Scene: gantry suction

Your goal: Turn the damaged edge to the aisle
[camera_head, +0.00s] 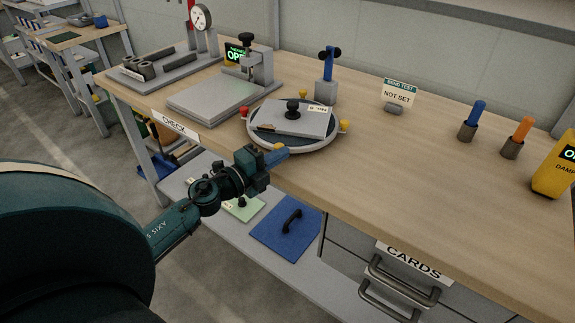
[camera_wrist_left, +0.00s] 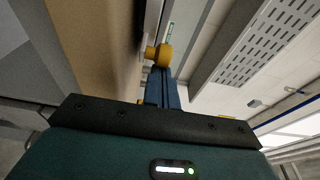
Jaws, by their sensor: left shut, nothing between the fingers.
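A round turntable (camera_head: 318,147) stands near the front edge of the bench. A grey plate (camera_head: 308,122) with a black knob lies on it. A brownish rough patch (camera_head: 266,128) shows at the plate's front-left corner, perhaps the damaged edge. A red knob (camera_head: 244,112) and yellow knobs (camera_head: 344,126) stand around the rim. My left gripper (camera_head: 283,152) is shut and empty at the turntable's front rim. In the left wrist view a yellow knob (camera_wrist_left: 158,55) is just beyond its blue fingers (camera_wrist_left: 162,88); I cannot tell whether they touch. My right gripper is not in view.
A press-like fixture (camera_head: 215,98) stands behind left and a blue-topped post (camera_head: 326,85) behind. A NOT SET sign (camera_head: 397,97), blue and orange handled tools (camera_head: 523,130) and a yellow meter (camera_head: 555,165) stand right. The bench front centre is clear.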

